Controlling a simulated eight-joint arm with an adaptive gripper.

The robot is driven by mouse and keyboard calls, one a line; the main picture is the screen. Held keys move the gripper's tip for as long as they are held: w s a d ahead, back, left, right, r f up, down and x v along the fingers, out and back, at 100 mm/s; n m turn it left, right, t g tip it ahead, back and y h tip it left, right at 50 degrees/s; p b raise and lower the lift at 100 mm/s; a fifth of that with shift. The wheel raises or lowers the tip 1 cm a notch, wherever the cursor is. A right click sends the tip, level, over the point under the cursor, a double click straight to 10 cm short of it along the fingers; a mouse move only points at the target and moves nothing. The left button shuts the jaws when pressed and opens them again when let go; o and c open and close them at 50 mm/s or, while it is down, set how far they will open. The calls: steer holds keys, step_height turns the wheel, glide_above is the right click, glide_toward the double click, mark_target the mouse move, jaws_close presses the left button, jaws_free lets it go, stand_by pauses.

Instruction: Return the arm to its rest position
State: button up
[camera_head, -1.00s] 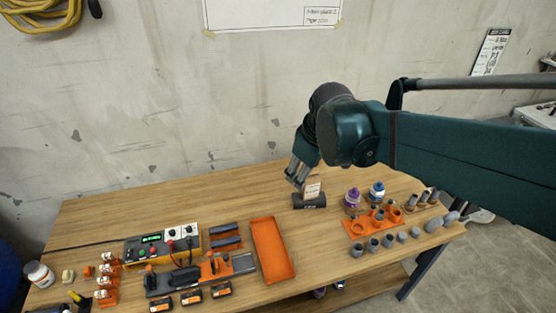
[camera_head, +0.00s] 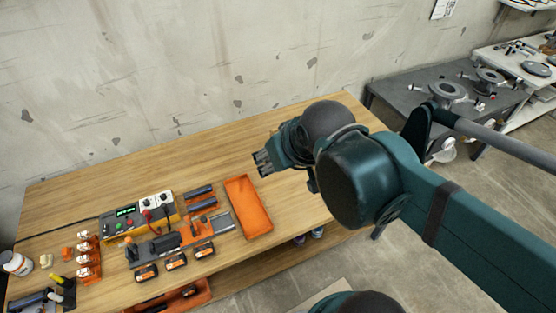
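My gripper (camera_head: 262,162) is at the end of my dark teal arm, above the back right part of the wooden workbench (camera_head: 120,178). It points to the left, and no object shows at its fingertips. The fingers are small and seen at an angle, so I cannot tell whether they are apart or together. My arm comes in from the lower right and hides the right part of the bench.
An empty orange tray (camera_head: 262,222) lies left of my arm. Left of it are a yellow control box (camera_head: 137,219), several orange-and-black parts and a white jar (camera_head: 16,264). A grey table (camera_head: 455,98) with metal flanges stands at the right. Open wall is behind the bench.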

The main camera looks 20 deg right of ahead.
steer(key=shift+s+a+f, duration=0.1)
steer(key=shift+s, duration=0.15)
step_height(320, 180, down, 5)
steer(key=b, duration=0.5)
steer(key=shift+f, duration=0.1)
stand_by(1.3)
